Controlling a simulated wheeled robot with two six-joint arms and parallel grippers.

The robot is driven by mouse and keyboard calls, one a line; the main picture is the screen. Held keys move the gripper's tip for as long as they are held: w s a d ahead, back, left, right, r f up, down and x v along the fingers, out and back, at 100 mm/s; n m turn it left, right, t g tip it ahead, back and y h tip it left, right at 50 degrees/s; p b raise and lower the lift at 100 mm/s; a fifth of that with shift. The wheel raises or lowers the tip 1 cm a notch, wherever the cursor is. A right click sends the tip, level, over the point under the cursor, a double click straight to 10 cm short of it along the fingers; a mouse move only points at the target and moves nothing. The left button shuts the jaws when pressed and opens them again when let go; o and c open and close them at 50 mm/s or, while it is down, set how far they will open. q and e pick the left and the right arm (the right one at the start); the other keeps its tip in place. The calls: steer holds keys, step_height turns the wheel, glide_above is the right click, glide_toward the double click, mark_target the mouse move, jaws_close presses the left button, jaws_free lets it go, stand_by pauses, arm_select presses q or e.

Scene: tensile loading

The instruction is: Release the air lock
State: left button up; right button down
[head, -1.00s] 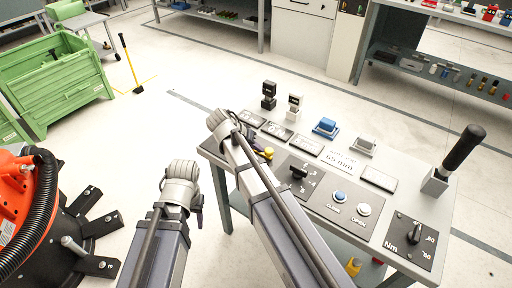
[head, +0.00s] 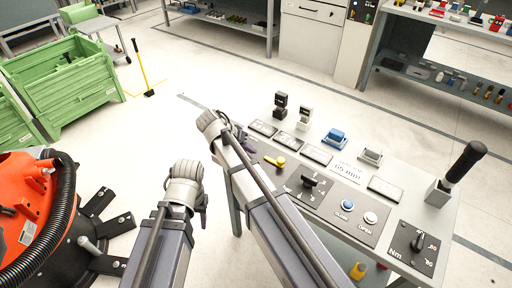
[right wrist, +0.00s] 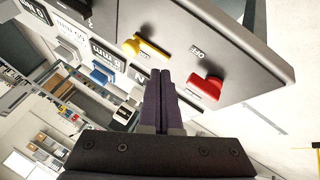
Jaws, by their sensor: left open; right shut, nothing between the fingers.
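The control console (head: 335,176) stands at the right of the head view. A yellow lever (head: 275,161) is at its left end; in the right wrist view the yellow lever (right wrist: 150,48) is ahead of the fingers. A red knob (right wrist: 206,88) sits beside it, by an "OFF" label, and is hidden in the head view. My right gripper (right wrist: 166,78) is shut and empty, its purple fingers close to the red knob, between it and the yellow lever; contact cannot be told. My left gripper (head: 204,203) is off the console's left side, mostly hidden by its wrist.
The console carries a black selector (head: 310,181), a blue CLOSE button (head: 347,205), an OPEN button (head: 370,218) and an upright black-handled lever (head: 464,165). A red and black machine (head: 35,215) stands at the left, with a green crate (head: 70,90) behind. Floor between is clear.

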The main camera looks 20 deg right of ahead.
arm_select(q)
steer(key=shift+r+p, duration=0.8)
steer(key=shift+r, duration=0.45)
arm_select(e)
steer(key=shift+v, duration=1.55)
steer(key=s+d+f+n+g+y, duration=0.1)
steer(key=s+f+n+y, duration=0.15)
steer(key=s, duration=0.45)
steer(key=s+d+f+n+y, duration=0.2)
steer(key=s+n+y, duration=0.2)
steer(key=s, duration=0.3)
arm_select(q)
step_height(320, 180, up, 3)
steer(key=p, duration=0.2)
steer(key=shift+f+p, duration=0.2)
steer(key=shift+p, duration=0.1)
arm_select(e)
steer(key=s+a+r+n, duration=0.1)
steer(key=s+a, duration=0.2)
steer(key=a, duration=0.2)
steer(key=s+a+r+n+g, duration=0.1)
steer(key=s+a+r+n, duration=0.1)
steer(key=a, duration=0.4)
steer(key=shift+s+a+h, duration=0.25)
steer(key=shift+s+h, duration=0.1)
steer(key=shift+s, duration=0.3)
steer(key=shift+n, duration=0.25)
